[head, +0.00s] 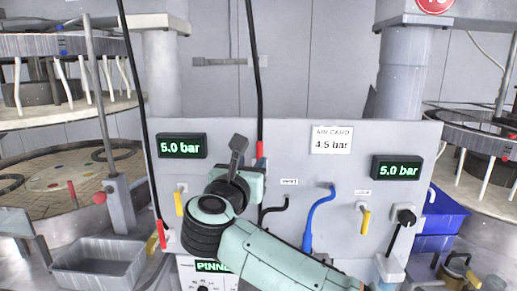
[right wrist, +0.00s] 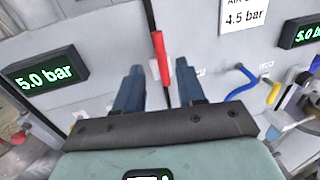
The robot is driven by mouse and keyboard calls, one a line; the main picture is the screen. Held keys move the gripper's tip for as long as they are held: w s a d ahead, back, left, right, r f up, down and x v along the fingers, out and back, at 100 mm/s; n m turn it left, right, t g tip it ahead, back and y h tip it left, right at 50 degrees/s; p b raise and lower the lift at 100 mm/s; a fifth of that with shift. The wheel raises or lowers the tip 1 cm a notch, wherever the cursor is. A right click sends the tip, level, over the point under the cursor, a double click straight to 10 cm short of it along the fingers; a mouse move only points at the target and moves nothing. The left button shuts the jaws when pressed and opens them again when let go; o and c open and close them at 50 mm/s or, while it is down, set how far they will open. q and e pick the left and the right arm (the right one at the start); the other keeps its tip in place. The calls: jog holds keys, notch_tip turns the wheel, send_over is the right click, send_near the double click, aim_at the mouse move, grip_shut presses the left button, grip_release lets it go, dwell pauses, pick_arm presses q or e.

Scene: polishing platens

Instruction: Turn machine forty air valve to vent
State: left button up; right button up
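A grey panel (head: 330,165) carries several valves and fittings. A small label that seems to read VENT (head: 289,182) sits above a bent black pipe (head: 274,208). A blue bent pipe (head: 318,215) is right of it. Yellow levers hang at left (head: 179,203) and right (head: 366,220); a black knob with a handle (head: 405,216) is at far right. I cannot tell which is machine forty's air valve. My right gripper (head: 238,150) is in front of the panel's left-middle part. In the right wrist view its fingers are apart, with a red-sleeved black hose (right wrist: 160,58) showing beyond the gap.
Displays read 5.0 bar at left (head: 181,146) and right (head: 397,168); a card (head: 331,140) reads 4.5 bar. A red round sign (head: 436,4) is cut off at top right. A grey bin (head: 100,262) stands left, a blue bin (head: 447,212) right. Black hoses hang before the panel.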

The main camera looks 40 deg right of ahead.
aim_at(259, 152)
jog(key=p+x, duration=0.2)
jog(key=x, duration=0.6)
jog(key=shift+d+r, duration=0.1)
jog(key=shift+r, duration=0.05)
jog(key=shift+w+d, duration=0.45)
jog(key=shift+d, duration=0.05)
pick_arm(q)
jog(key=w+r, duration=0.2)
jog(key=r, duration=0.1)
jog(key=shift+w+r, duration=0.25)
pick_arm(e)
grip_shut()
